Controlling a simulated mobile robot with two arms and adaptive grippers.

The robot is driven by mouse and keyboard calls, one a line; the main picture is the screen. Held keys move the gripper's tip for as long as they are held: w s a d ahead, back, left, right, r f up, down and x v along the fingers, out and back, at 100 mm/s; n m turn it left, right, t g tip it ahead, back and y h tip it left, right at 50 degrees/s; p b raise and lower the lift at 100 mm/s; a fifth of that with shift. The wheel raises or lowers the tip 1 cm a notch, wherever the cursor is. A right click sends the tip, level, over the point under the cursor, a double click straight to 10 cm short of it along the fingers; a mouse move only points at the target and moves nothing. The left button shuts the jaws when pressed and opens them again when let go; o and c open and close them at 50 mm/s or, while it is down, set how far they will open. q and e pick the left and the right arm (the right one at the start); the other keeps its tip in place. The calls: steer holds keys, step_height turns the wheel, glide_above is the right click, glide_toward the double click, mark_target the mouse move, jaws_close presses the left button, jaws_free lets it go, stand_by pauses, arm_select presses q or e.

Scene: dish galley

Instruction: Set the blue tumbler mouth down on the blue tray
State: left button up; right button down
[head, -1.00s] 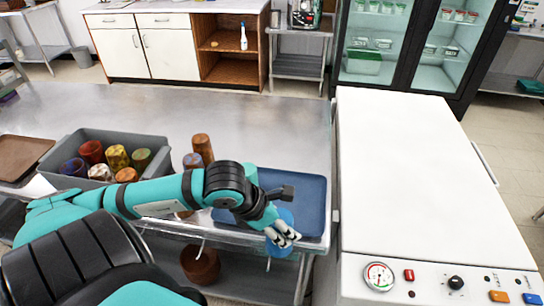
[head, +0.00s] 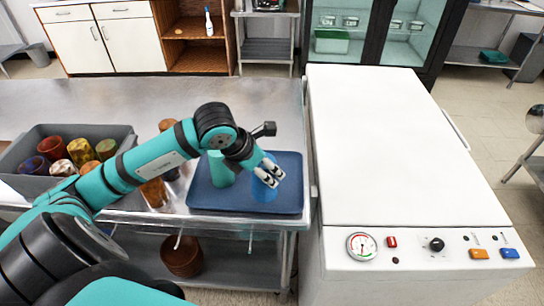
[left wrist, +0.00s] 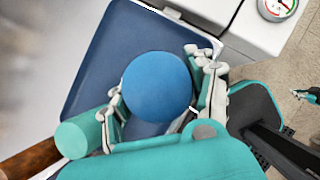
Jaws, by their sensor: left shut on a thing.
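The blue tumbler (head: 262,191) is between the fingers of my left gripper (head: 268,173), which is shut on it. In the left wrist view its round closed base (left wrist: 157,87) faces the camera, so its mouth points down. It is over the right part of the blue tray (head: 204,197). I cannot tell whether its rim touches the tray. A teal tumbler (head: 220,172) stands on the tray to its left. My right gripper (left wrist: 305,96) seems to show small at the right edge of the left wrist view; its opening is unclear.
A grey bin (head: 28,143) with several colored cups stands at the left of the steel counter (head: 120,100). Brown cups (head: 153,191) stand left of the tray, partly behind my arm. A white machine (head: 395,150) with a gauge borders the counter on the right.

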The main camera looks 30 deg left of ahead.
arm_select(q)
steer(key=w+f+p, duration=0.1)
steer(key=w, duration=0.1)
steer(key=w+a+f+p, duration=0.1)
steer(key=w, duration=0.1)
steer(key=w+a+f+p, duration=0.1)
steer(key=w, duration=0.1)
steer(key=shift+w+a+f+p, duration=0.2)
steer(key=shift+w+f+p, duration=0.1)
steer(key=shift+f, duration=0.3)
steer(key=o, duration=1.2)
steer(key=shift+b+v, duration=1.35)
steer(key=shift+v, duration=4.7)
